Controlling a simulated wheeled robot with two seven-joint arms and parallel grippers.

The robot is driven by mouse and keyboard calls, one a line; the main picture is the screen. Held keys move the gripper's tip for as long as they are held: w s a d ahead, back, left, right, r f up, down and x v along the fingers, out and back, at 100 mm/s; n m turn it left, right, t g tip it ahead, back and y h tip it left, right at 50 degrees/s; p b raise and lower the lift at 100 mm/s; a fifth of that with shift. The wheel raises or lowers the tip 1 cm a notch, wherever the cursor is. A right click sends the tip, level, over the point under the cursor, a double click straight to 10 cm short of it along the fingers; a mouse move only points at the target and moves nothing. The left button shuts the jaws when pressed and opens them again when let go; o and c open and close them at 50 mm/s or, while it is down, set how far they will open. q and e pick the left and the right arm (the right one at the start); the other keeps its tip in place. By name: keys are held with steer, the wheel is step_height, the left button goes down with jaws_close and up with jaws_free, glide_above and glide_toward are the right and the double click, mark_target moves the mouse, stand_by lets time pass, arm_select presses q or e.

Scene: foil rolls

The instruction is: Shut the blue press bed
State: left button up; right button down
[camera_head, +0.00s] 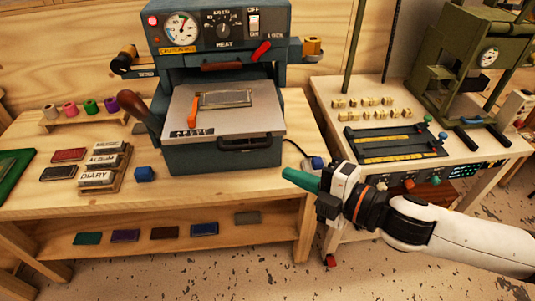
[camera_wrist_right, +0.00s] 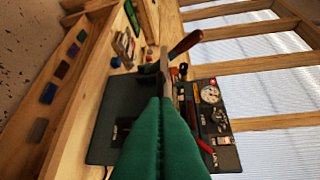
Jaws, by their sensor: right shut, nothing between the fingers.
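The blue press (camera_head: 225,55) stands on the wooden bench. Its flat grey bed (camera_head: 262,118) sticks out at the front, with a dark handle (camera_head: 245,143) along its front edge. A framed plate (camera_head: 225,98) and an orange lever-like piece (camera_head: 194,108) are on the bed. My right gripper (camera_head: 290,175) has green fingers, shut and empty, to the right of and in front of the bed, apart from it in the head view. In the right wrist view its fingers (camera_wrist_right: 160,102) point toward the press (camera_wrist_right: 108,130) and cover part of the bed. My left gripper is not in view.
A green press (camera_head: 470,65) stands on the right bench.

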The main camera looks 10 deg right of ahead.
steer(key=x, duration=0.2)
steer(key=w+d+p+x, duration=0.1)
steer(key=x, duration=0.2)
steer(key=p+x, duration=0.1)
steer(key=x, duration=0.2)
steer(key=shift+w, duration=0.25)
steer(key=shift+w+d+f, duration=0.1)
steer(key=shift+w+f, duration=0.15)
steer(key=shift+w, duration=0.3)
steer(key=shift+w+r+p, duration=0.1)
steer(key=shift+p, duration=0.2)
